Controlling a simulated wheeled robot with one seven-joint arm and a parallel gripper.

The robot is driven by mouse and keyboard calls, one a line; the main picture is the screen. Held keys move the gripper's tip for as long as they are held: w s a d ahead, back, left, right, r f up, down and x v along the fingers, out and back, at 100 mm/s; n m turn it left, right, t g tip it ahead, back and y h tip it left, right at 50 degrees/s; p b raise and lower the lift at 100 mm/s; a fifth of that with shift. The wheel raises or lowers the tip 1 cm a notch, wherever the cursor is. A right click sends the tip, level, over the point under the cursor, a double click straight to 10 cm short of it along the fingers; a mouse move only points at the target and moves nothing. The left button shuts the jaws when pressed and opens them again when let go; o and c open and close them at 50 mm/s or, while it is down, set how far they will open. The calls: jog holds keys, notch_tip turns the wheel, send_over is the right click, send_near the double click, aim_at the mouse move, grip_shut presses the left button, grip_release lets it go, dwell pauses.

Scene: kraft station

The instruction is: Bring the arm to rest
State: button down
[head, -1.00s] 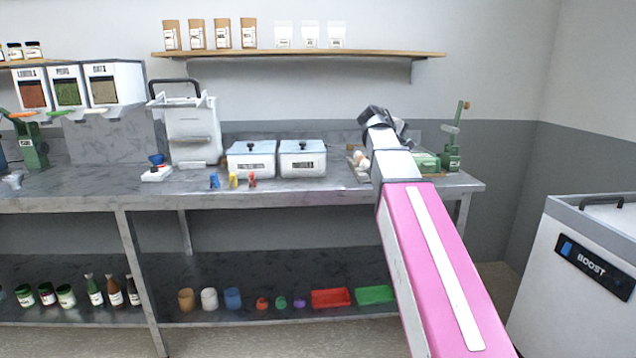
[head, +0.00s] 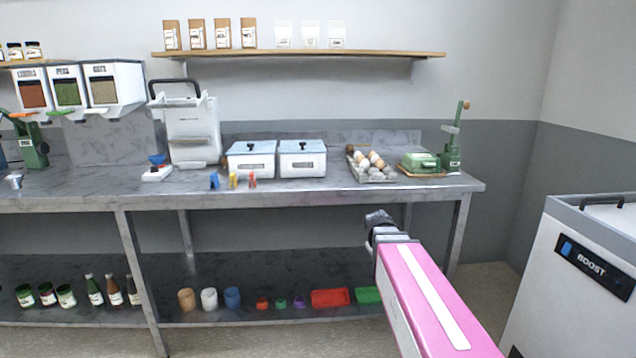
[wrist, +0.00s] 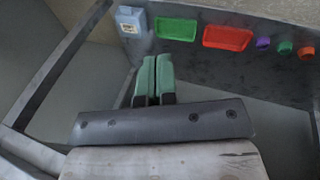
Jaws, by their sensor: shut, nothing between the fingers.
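My arm, pink with a white stripe, reaches up from the bottom right in the head view and ends in front of the steel workbench (head: 330,190). In the head view the arm's own links hide the fingers. In the wrist view my gripper (wrist: 154,75) shows two green fingers pressed together with nothing between them. The fingers point toward the bench's lower shelf (wrist: 195,60) and are apart from the things on it.
The lower shelf holds a red tray (head: 330,299), a green tray (head: 367,295) and several small cups. A tray of eggs (head: 371,168) and two white bins (head: 277,159) stand on the bench top. A white BOOST unit (head: 575,270) stands at the right.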

jog(key=s+a+f+m+g+y, duration=0.2)
jog(key=s+a+f+y, duration=0.1)
jog(key=s+f, duration=0.8)
jog(key=shift+s+a+f+m, duration=0.35)
jog(key=shift+a+f+m, duration=0.1)
jog(key=shift+f, duration=0.25)
